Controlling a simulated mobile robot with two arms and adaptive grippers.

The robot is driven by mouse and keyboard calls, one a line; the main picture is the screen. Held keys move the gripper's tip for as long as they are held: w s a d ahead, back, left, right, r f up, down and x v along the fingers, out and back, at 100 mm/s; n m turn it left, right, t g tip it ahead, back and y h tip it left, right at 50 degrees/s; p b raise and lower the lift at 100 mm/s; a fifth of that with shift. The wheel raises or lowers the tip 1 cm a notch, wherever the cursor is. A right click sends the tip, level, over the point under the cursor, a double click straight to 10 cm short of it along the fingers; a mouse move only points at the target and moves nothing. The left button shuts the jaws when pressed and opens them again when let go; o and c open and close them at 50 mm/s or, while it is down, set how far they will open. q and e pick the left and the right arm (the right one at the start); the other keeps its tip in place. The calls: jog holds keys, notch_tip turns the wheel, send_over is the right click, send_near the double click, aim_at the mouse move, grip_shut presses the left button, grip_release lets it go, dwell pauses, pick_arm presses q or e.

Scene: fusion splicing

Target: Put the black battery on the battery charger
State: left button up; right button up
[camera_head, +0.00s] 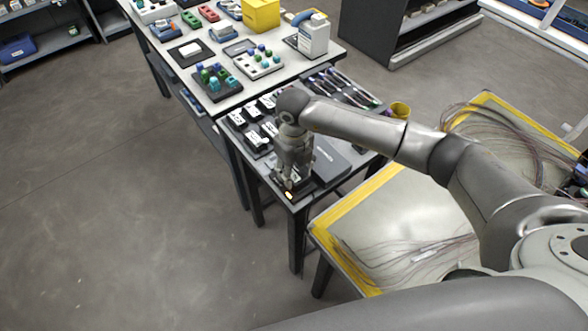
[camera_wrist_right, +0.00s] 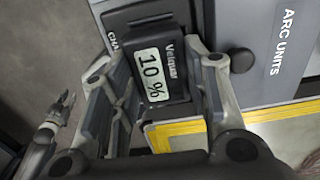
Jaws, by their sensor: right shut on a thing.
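The black battery (camera_wrist_right: 176,58) has a display reading "10 %" and sits between the fingers of my right gripper (camera_wrist_right: 160,100), which is shut on it. The battery charger (camera_wrist_right: 110,22) is dark with partly visible lettering, directly behind the battery; I cannot tell whether they touch. In the head view my right gripper (camera_head: 289,186) points down at the near left corner of the table. The battery and charger are mostly hidden there. What looks like my left gripper (camera_wrist_right: 66,98) shows small at the left of the wrist view, its fingers apart, away from the battery.
A grey box marked "ARC UNITS" (camera_wrist_right: 272,50) lies close to the right of the charger. It also shows in the head view (camera_head: 333,161). White units on dark trays (camera_head: 254,139) and a tray of pens or tools (camera_head: 343,88) lie behind. A yellow-edged table (camera_head: 380,225) stands nearby.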

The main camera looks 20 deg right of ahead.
aim_at(294, 173)
jog(key=shift+f, duration=0.15)
dwell(0.4)
jog(key=o, duration=1.5)
jog(key=shift+c, duration=0.2)
jog(key=shift+f, duration=0.1)
notch_tip(294, 173, up, 12)
